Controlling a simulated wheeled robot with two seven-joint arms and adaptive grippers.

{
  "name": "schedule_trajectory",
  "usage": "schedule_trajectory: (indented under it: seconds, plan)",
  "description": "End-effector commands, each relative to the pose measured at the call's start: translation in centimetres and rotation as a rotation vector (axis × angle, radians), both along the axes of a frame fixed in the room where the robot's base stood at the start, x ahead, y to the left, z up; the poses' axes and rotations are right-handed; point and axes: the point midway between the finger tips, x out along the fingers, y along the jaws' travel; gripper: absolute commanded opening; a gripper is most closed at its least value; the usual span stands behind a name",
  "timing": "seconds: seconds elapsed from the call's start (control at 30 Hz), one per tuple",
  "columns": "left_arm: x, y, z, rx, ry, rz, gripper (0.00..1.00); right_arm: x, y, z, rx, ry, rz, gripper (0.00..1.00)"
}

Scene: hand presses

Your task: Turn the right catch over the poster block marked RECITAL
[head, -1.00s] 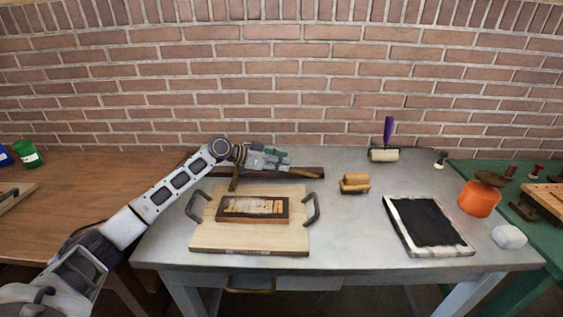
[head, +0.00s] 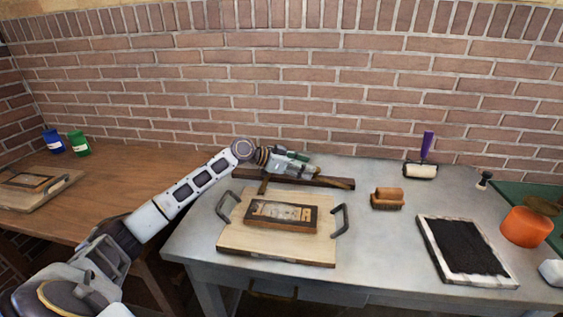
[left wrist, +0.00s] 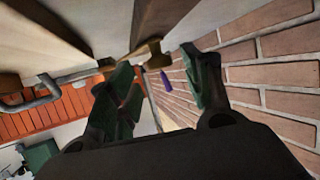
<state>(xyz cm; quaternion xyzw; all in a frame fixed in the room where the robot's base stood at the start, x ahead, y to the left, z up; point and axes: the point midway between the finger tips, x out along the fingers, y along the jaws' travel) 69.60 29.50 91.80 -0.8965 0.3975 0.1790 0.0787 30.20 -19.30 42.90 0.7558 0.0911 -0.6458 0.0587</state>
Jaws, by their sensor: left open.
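A wooden board (head: 245,243) lies on the grey table in the head view. On it sits a dark-framed block with pale raised letters (head: 283,214), too small to read surely. A dark wooden bar (head: 340,183) runs along behind the board, with a short brown piece (head: 264,186) near its left end. I cannot tell which part is the right catch. My left gripper (head: 312,167) is open just above the bar; its green fingers (left wrist: 157,62) also show in the left wrist view. A brown wooden piece (left wrist: 149,52) is near the fingertips there, without clear contact. My right gripper is out of view.
Curved grey handles (head: 341,220) stand at the board's sides. A wooden block (head: 387,199), a purple-handled roller (head: 424,160) and a black inked slab (head: 465,247) are to the right. Another framed block (head: 28,181) lies on the left table. A brick wall (head: 300,90) closes the back.

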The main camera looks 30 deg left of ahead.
Motion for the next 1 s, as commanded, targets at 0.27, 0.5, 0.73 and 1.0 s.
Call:
schedule_trajectory:
  seconds: [0.27, 0.5, 0.73, 1.0]
  plan:
    - [-1.9, 2.0, 1.1, 0.0, 0.0, 0.001, 0.49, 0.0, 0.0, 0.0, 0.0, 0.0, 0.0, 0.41]
    - [-3.2, 3.6, 2.0, 0.0, 0.0, 0.001, 0.49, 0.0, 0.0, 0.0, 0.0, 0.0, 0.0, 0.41]
    - [-4.4, 5.0, 2.7, 0.001, 0.0, 0.001, 0.49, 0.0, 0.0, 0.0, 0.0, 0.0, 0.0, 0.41]
    - [-5.3, 5.9, 3.3, 0.001, -0.001, 0.001, 0.49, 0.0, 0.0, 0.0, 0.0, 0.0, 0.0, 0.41]
